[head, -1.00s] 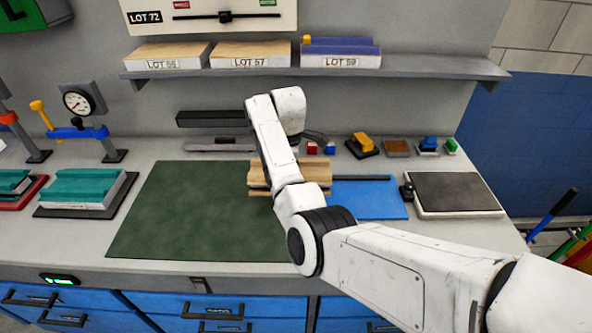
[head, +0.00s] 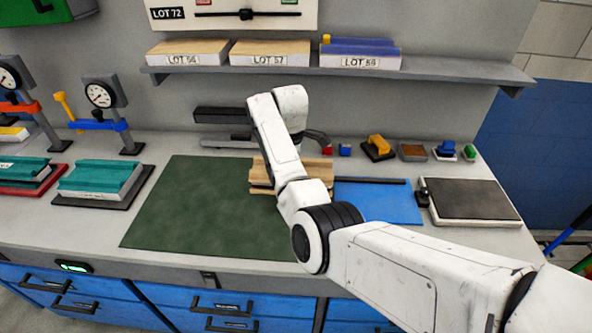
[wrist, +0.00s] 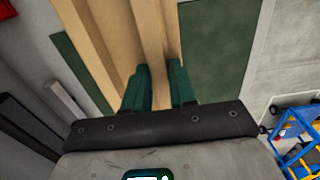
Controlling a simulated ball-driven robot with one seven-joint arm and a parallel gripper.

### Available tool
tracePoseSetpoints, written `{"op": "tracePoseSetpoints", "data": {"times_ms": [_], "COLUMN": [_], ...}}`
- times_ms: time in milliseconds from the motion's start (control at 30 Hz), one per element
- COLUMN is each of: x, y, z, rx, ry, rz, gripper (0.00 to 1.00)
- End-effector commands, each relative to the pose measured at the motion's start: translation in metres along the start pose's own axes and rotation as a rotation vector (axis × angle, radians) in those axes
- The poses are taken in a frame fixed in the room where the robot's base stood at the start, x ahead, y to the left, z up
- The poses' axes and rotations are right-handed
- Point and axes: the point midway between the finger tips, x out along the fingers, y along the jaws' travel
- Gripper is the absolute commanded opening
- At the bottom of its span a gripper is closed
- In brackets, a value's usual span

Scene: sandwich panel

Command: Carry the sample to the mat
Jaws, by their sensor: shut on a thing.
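The sample is a tan, wood-coloured ribbed panel (head: 262,178), partly hidden behind my arm in the head view. It is over the right part of the dark green mat (head: 190,205). In the wrist view my gripper (wrist: 160,88) has its green fingers shut on a raised rib of the sample (wrist: 150,40). Green mat surface (wrist: 215,45) shows on both sides of the sample there. I cannot tell whether the sample touches the mat. In the head view my gripper is hidden behind the arm.
A blue mat (head: 375,203) lies just right of the sample, with a dark-topped plate (head: 468,198) beyond it. Small coloured blocks and a dark bar (head: 222,115) stand at the back. Teal panels (head: 100,178) and gauge stands (head: 105,100) are left. The green mat's left part is clear.

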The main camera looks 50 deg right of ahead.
Motion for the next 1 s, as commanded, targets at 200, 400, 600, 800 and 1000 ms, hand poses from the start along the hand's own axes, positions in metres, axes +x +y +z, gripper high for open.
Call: {"op": "tracePoseSetpoints", "data": {"times_ms": [200, 400, 600, 800, 1000], "x": [0.000, 0.000, 0.000, 0.000, 0.001], "y": [-0.001, -0.001, -0.002, -0.003, -0.003], "z": [-0.014, -0.027, -0.040, -0.052, -0.065], "rx": [-0.001, -0.002, -0.002, -0.001, -0.001], "ry": [0.001, 0.001, 0.001, 0.000, 0.001], "rz": [0.000, 0.001, 0.002, 0.002, 0.001], "gripper": [0.00, 0.00, 0.00, 0.00, 0.00]}}
